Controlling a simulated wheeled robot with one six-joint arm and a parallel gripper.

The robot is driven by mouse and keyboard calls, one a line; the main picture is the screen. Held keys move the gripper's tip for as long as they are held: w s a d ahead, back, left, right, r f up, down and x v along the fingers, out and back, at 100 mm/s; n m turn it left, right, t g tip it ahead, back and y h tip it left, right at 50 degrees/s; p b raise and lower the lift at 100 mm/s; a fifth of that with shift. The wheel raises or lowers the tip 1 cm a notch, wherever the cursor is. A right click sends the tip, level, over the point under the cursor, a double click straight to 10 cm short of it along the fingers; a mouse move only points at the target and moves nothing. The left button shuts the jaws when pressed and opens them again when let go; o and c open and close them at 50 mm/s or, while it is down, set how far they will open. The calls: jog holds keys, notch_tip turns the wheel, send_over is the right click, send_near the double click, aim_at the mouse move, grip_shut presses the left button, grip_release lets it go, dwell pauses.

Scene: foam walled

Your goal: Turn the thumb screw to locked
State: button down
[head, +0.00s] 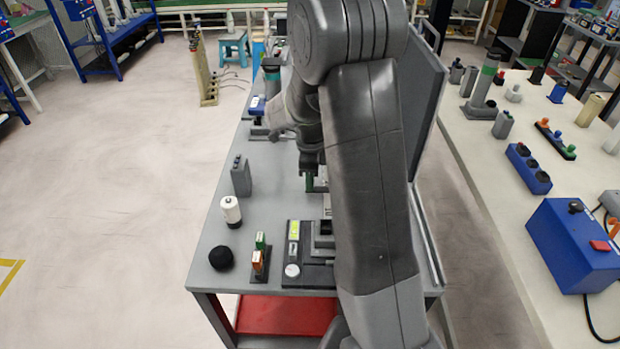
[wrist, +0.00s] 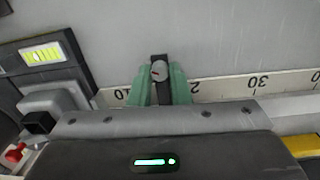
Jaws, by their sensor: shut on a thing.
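A pale scale strip (wrist: 225,88) with numbers runs behind the fingers. In the head view, my gripper (head: 315,184) is low over the grey table, partly behind my arm. The thumb screw is hidden there.
A tall grey panel (head: 427,100) borders the right side.

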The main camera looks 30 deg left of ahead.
dwell(0.5)
jog(key=c, duration=1.3)
grip_release()
jog(key=shift+c, duration=0.2)
notch_tip(320, 180, up, 14)
jog(key=shift+w, duration=0.15)
jog(key=shift+a+f, duration=0.1)
notch_tip(320, 180, down, 14)
jog(key=shift+r, duration=0.1)
